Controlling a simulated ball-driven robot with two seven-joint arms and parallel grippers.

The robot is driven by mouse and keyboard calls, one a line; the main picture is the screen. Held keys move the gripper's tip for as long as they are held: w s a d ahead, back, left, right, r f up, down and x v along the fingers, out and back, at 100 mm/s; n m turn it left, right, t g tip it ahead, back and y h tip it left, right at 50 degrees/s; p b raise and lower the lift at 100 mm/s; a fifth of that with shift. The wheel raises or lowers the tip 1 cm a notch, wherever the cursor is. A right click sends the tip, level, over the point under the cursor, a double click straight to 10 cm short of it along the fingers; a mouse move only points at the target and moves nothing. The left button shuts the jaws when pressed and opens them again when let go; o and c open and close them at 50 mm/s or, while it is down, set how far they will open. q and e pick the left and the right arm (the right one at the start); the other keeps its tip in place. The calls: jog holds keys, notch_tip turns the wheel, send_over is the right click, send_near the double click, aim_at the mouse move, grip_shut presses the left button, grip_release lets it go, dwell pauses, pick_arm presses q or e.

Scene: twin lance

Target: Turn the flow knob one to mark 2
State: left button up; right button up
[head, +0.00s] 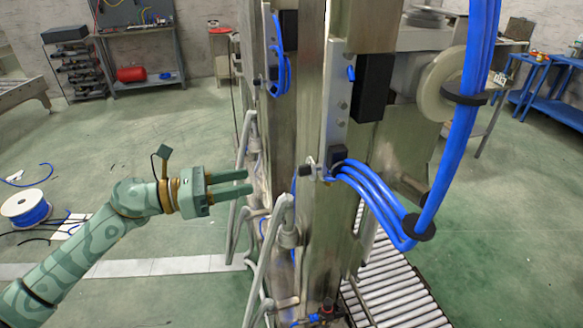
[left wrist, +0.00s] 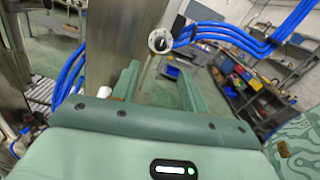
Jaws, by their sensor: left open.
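A round dial-like knob (left wrist: 160,41) with a white face and a dark centre shows in the left wrist view. It is beyond and between my finger tips, beside a steel post. It looks like a flow knob, but I cannot read its marks or tell which number it bears. My left gripper (head: 247,182) is open and empty, pointing right toward the steel frame in the head view. Its two fingers also show in the left wrist view (left wrist: 159,78), apart from the knob. I cannot pick out the knob in the head view. My right gripper is not in view.
The steel frame (head: 328,225) carries blue hoses (head: 382,192) and bent grey tube handles (head: 268,262) close to my left gripper. A roller conveyor (head: 395,290) lies behind it. A cable spool (head: 25,208) lies on the floor at left. The green floor between is mostly clear.

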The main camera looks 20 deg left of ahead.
aim_at(304, 170)
pick_arm(q)
jog(key=p+x, duration=0.2)
jog(key=x, duration=0.9)
jog(key=shift+d, duration=0.25)
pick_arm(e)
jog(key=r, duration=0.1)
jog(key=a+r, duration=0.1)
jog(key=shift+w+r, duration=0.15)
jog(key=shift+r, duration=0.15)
pick_arm(q)
jog(key=shift+w, duration=0.1)
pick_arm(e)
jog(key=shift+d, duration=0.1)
pick_arm(q)
grip_shut()
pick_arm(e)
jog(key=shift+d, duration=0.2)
